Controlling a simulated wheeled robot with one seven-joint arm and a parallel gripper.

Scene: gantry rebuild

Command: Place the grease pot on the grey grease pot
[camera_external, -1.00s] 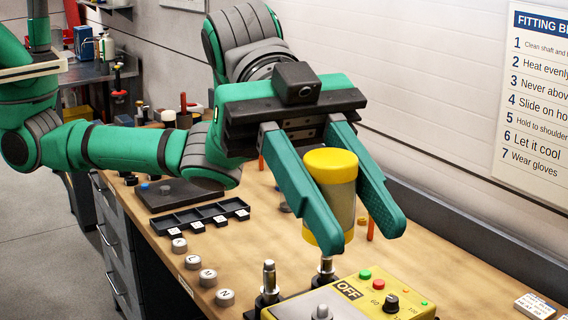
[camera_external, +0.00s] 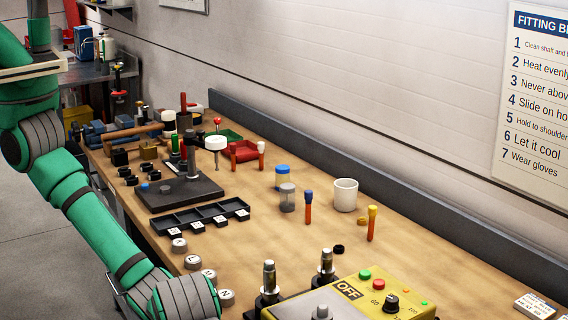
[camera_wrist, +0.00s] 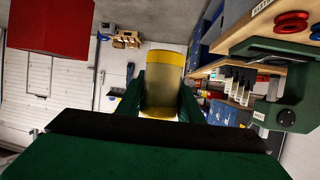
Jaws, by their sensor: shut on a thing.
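The grease pot (camera_wrist: 164,72), with a yellow band at each end and a greyish body, is held between the two green fingers of my gripper (camera_wrist: 160,92) in the wrist view. My gripper is shut on it. In the external view my gripper and this pot are out of frame; only my arm shows at lower left. The grey grease pot (camera_external: 287,200), with a grey lid and greyish body, stands upright on the bench, apart from my arm. A blue-lidded pot (camera_external: 283,176) stands just behind it.
A white mug (camera_external: 345,197) stands right of the grey pot. Orange-handled tools stand upright nearby, one blue-topped (camera_external: 308,208), one yellow-topped (camera_external: 371,224). A black slotted tray (camera_external: 200,216) lies to the left. A yellow control box (camera_external: 370,298) with metal posts is in front.

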